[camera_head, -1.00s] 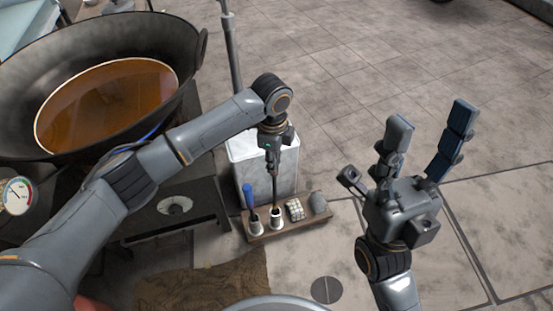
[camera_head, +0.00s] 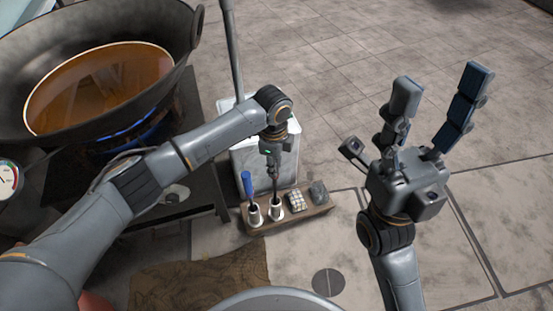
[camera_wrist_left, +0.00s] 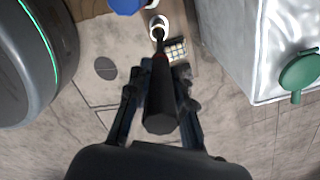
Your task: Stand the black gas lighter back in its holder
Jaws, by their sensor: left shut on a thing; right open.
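The black gas lighter (camera_head: 274,182) is held upright, tip down, by my left gripper (camera_head: 270,154). In the left wrist view my left gripper (camera_wrist_left: 157,88) is closed around the lighter's dark handle (camera_wrist_left: 161,112). The thin rod points down at a white-rimmed cup (camera_wrist_left: 158,24), the right-hand cup (camera_head: 275,212) of the wooden rack (camera_head: 304,215). The rod's lower end meets the cup's mouth; how deep it sits is hidden. My right gripper (camera_head: 440,118) is open and empty, its fingers spread upward, right of the rack.
A blue-handled tool (camera_head: 247,184) stands in the rack's left cup (camera_head: 254,216). A white pale block (camera_wrist_left: 160,47) like a gridded piece sits on the rack. A metal canister (camera_head: 250,160) stands behind. A large pan (camera_head: 190,60) of brown liquid is over a flame at left.

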